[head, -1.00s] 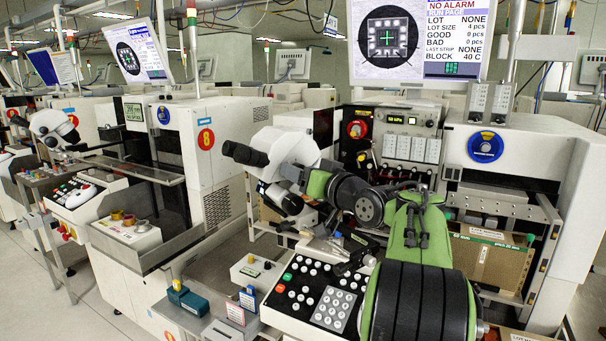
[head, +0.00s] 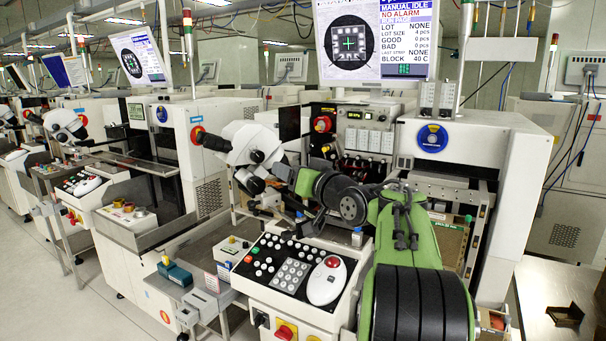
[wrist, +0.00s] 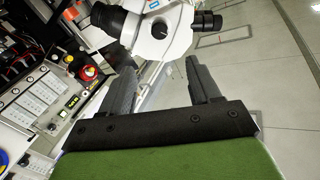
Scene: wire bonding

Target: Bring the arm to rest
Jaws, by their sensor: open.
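My gripper (wrist: 161,62) shows in the wrist view, with its two dark fingers apart and nothing between them. Beyond the fingertips is the white microscope head (wrist: 160,28) with black eyepieces. In the head view my green and black arm is bent in front of the bonding machine (head: 470,140). Its forearm reaches left towards the microscope (head: 255,150), above and behind the control panel. The fingers are hard to make out in the head view. I cannot tell how far the gripper is from the microscope.
The control panel (head: 292,268) with a white mouse (head: 325,283) lies below the arm. A monitor (head: 375,42) stands above the machine. Another bonding machine (head: 210,130) is at left. A table (head: 545,290) with a small dark tray (head: 566,314) is at right. Floor is open at lower left.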

